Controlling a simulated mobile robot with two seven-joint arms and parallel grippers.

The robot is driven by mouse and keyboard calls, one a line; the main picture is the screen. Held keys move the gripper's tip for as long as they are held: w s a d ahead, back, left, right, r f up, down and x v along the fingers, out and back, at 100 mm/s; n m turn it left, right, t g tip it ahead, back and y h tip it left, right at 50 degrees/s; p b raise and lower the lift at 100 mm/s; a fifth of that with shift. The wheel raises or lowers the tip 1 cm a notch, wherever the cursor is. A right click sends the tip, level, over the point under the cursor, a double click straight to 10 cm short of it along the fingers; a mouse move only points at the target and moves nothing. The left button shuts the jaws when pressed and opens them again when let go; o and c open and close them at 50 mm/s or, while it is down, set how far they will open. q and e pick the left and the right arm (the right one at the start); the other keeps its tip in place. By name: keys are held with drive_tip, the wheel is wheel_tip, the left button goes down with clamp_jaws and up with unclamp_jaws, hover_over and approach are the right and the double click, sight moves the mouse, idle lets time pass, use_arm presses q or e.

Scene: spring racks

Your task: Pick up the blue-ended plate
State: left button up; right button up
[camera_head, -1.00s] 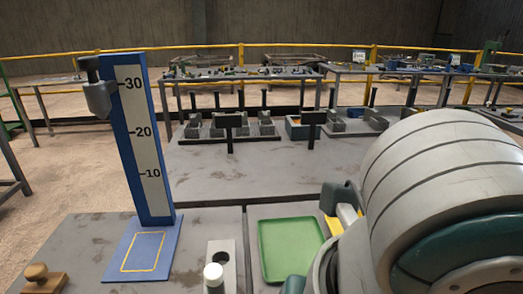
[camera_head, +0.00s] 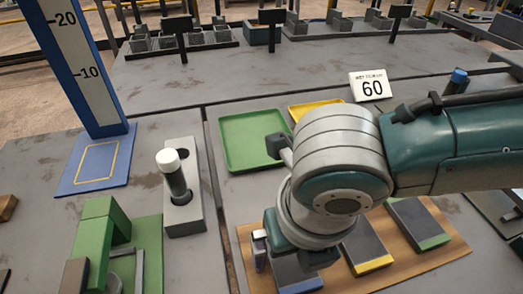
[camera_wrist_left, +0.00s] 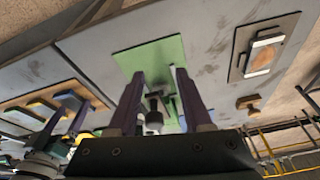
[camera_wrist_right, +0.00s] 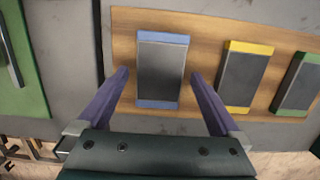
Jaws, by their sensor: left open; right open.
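The blue-ended plate (camera_wrist_right: 161,72) is a dark grey slab with a blue strip at each end, lying on a wooden board (camera_wrist_right: 205,22). In the right wrist view it shows between the spread fingers of my right gripper (camera_wrist_right: 159,76), which is open and touches nothing that I can see. In the head view my right arm hides much of the plate (camera_head: 298,274), and its blue front end shows below the wrist. My left gripper (camera_wrist_left: 160,74) is open and empty, facing a green board (camera_wrist_left: 150,58); it is outside the head view.
A yellow-ended plate (camera_head: 367,245) and a green-ended plate (camera_head: 418,222) lie to the right on the same board. A green tray (camera_head: 243,153) and a yellow tray (camera_head: 303,109) are behind. A "60" sign (camera_head: 371,86) and a white-capped cylinder (camera_head: 173,172) in a holder stand nearby.

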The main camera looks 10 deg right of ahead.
drive_tip(key=shift+f, duration=0.25)
clamp_jaws()
idle(0.7)
drive_tip(key=shift+w+r, duration=0.1)
